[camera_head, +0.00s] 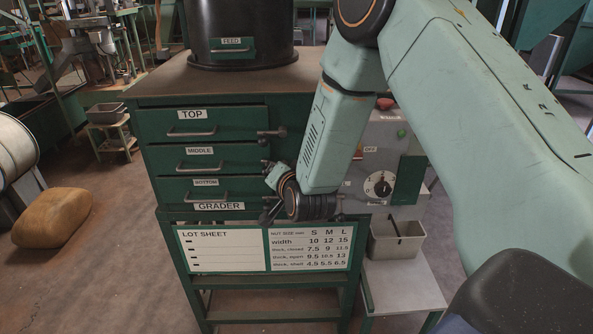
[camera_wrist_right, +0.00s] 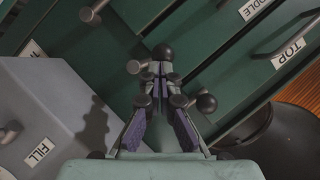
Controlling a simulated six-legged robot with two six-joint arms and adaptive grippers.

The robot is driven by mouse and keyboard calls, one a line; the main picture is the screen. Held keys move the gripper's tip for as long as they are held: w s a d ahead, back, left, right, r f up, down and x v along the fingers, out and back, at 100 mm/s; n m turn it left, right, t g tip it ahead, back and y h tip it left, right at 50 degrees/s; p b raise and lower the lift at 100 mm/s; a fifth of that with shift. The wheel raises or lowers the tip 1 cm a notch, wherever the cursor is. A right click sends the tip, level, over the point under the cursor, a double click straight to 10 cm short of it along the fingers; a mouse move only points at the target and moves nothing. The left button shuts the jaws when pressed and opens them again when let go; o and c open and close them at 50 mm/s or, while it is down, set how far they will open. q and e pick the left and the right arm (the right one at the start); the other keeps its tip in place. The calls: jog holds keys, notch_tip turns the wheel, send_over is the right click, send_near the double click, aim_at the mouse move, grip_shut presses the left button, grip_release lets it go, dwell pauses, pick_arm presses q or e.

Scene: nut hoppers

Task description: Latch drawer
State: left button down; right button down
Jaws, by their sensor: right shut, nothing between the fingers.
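A green cabinet holds three drawers, TOP (camera_head: 219,123), MIDDLE (camera_head: 223,159) and BOTTOM (camera_head: 224,188), each with a bar handle; all look closed. Dark latches with round knobs sit along their right edge. The top latch (camera_head: 271,133) lies about level, and the middle one shows partly; the lowest is partly hidden by my gripper. My right gripper (camera_head: 273,182) is at this edge, shut and empty. In the right wrist view my fingers (camera_wrist_right: 160,80) point at the drawer edge between latch knobs (camera_wrist_right: 163,52); contact cannot be told. My left gripper is not in view.
A grey control box with a dial (camera_head: 380,185) stands right of the drawers, partly behind my right arm. A grey bin (camera_head: 397,240) sits below it. A black hopper (camera_head: 240,25) stands on the cabinet top. Open floor lies to the left, with a tan sack (camera_head: 52,217).

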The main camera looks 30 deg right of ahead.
jog(key=shift+w+a+f+n+g+h+p, duration=0.2)
jog(key=shift+a+n+g+h+p, duration=0.1)
jog(key=shift+n, duration=0.2)
jog(key=shift+a+f, duration=0.1)
dwell(0.4)
dwell(0.3)
jog(key=v, duration=1.2)
dwell(0.4)
